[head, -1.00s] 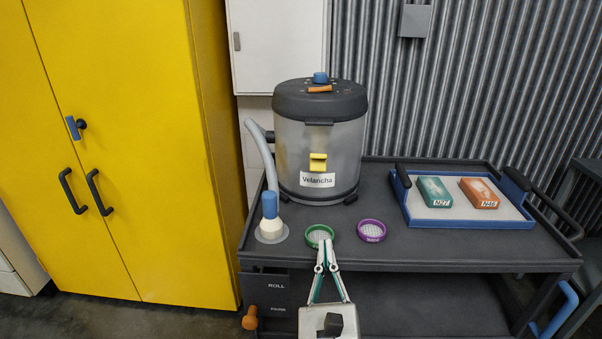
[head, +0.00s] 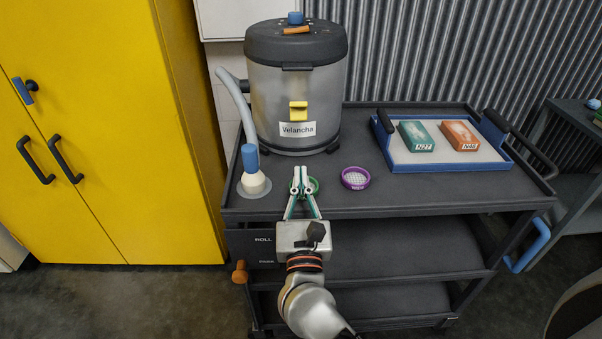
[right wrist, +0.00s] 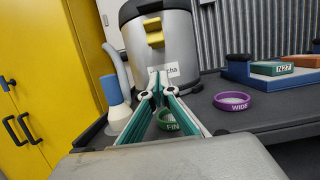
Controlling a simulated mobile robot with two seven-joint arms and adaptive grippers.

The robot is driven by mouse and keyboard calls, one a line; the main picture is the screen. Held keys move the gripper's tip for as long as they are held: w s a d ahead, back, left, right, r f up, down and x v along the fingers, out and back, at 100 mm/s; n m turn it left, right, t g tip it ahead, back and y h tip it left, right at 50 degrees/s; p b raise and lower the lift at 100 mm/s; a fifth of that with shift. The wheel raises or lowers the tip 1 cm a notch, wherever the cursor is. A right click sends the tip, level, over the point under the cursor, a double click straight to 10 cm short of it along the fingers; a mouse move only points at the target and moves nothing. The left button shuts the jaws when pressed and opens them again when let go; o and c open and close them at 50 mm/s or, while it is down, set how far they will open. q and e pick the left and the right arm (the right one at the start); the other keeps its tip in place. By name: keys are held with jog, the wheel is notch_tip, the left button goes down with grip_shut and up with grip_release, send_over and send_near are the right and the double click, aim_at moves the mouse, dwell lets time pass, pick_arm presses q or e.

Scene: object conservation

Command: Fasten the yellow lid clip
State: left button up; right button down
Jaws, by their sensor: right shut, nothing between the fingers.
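The yellow lid clip (head: 298,112) is on the front of the grey drum (head: 262,95), below its dark lid (head: 296,45) and above the "Velancha" label. In the right wrist view the clip (right wrist: 153,32) shows above and beyond my fingertips. My right gripper (head: 301,172) is shut and empty, in front of the drum and apart from the clip. In the right wrist view its fingertips (right wrist: 157,80) overlap the lower part of the label. My left gripper is not in view.
A green ring (head: 313,187), partly behind my gripper, and a purple ring (head: 355,178) lie on the cart top (head: 400,197). A blue-handled nozzle (head: 250,160) stands left. A blue-rimmed tray (head: 447,165) holds a green box (head: 418,135) and an orange box (head: 460,135).

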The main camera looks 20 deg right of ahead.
aim_at(299, 119)
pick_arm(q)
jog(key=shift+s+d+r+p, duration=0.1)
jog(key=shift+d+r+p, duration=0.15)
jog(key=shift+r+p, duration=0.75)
pick_arm(e)
jog(key=w+d+r, duration=0.2)
jog(key=w+r, duration=0.3)
jog(key=w, duration=0.3)
jog(key=shift+w+d+r, duration=0.2)
jog(key=shift+w+d, duration=0.05)
jog(key=shift+w, duration=0.1)
pick_arm(q)
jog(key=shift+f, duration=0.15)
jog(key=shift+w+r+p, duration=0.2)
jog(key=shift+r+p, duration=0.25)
jog(key=shift+p, duration=0.05)
pick_arm(e)
jog(key=shift+s+r, duration=0.1)
jog(key=shift+r, duration=0.25)
pick_arm(q)
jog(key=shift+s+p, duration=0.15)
jog(key=shift+p, duration=0.2)
pick_arm(e)
jog(key=shift+r, duration=0.4)
jog(key=shift+r, duration=0.1)
